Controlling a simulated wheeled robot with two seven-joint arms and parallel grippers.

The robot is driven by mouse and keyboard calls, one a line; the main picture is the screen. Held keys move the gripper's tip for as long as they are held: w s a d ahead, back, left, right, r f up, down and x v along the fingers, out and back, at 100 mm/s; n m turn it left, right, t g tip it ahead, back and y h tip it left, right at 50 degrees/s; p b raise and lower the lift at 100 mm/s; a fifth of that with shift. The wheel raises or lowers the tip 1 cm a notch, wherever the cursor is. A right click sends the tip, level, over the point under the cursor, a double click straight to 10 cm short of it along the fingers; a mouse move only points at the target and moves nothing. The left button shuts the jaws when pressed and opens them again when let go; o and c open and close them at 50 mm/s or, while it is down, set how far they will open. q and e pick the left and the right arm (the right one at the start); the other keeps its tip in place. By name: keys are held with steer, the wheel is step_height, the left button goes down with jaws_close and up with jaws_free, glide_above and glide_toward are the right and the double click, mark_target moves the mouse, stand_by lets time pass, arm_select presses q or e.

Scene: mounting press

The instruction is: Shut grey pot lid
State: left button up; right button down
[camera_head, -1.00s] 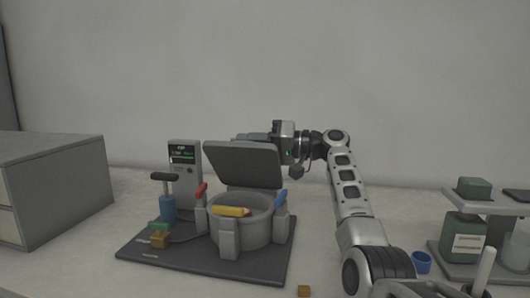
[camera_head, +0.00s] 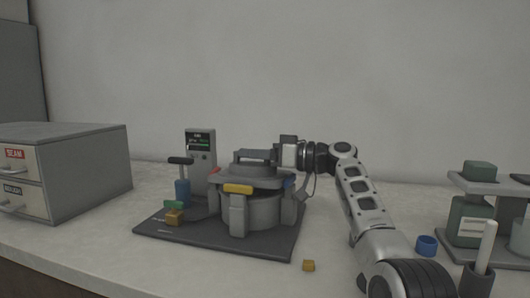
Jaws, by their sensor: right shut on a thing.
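The grey pot (camera_head: 262,211) stands on a dark base plate, ringed by grey clamp posts. Its dark grey lid (camera_head: 232,181) now lies flat, or nearly so, over the pot's mouth. I cannot tell whether a thin gap is left under it. My right gripper (camera_head: 256,156) reaches in from the right, just above the lid, and is shut on the lid's handle, which the fingers mostly hide. My left gripper is not in view.
Yellow (camera_head: 238,189), red (camera_head: 214,170) and blue (camera_head: 289,183) clamp levers sit around the lid's rim. A control box (camera_head: 201,150) and a blue hand pump (camera_head: 182,192) stand left. A drawer cabinet (camera_head: 85,165) is far left, a bottle rack (camera_head: 485,187) far right.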

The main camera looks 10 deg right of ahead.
steer(key=shift+f, duration=0.15)
stand_by(0.3)
steer(key=c, duration=1.3)
jaws_free()
steer(key=shift+s, duration=0.1)
